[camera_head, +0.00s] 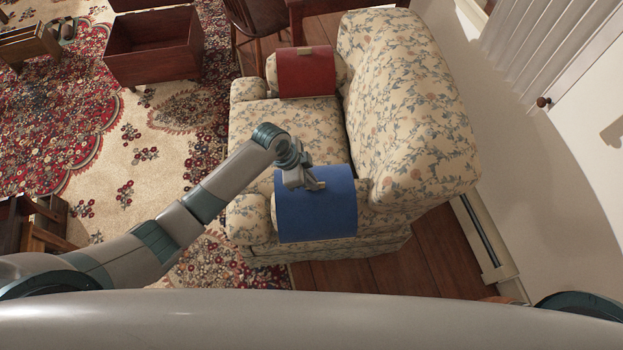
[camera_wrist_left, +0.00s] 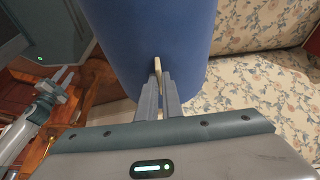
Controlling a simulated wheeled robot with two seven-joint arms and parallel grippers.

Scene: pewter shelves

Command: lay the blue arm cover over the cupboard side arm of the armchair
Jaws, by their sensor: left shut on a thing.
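The armchair (camera_head: 405,105) is cream with a blue and tan floral print, and it also shows in the left wrist view (camera_wrist_left: 258,92). The blue arm cover (camera_head: 315,215) lies curved over its near arm (camera_head: 248,216), which shows at the cover's ends. In the left wrist view the cover (camera_wrist_left: 150,30) fills the top middle. My left gripper (camera_head: 318,185) is shut on the cover's small beige tab (camera_wrist_left: 157,67) at its seat-side edge. My right gripper (camera_wrist_left: 62,80) is at the left of the wrist view, empty, its fingers apart.
A red arm cover (camera_head: 306,75) lies over the far arm. A wooden chair (camera_head: 250,20) and a dark red open box (camera_head: 153,47) stand beyond. A white wall and a knobbed door (camera_head: 590,80) are at the right. The patterned rug (camera_head: 110,130) is partly clear.

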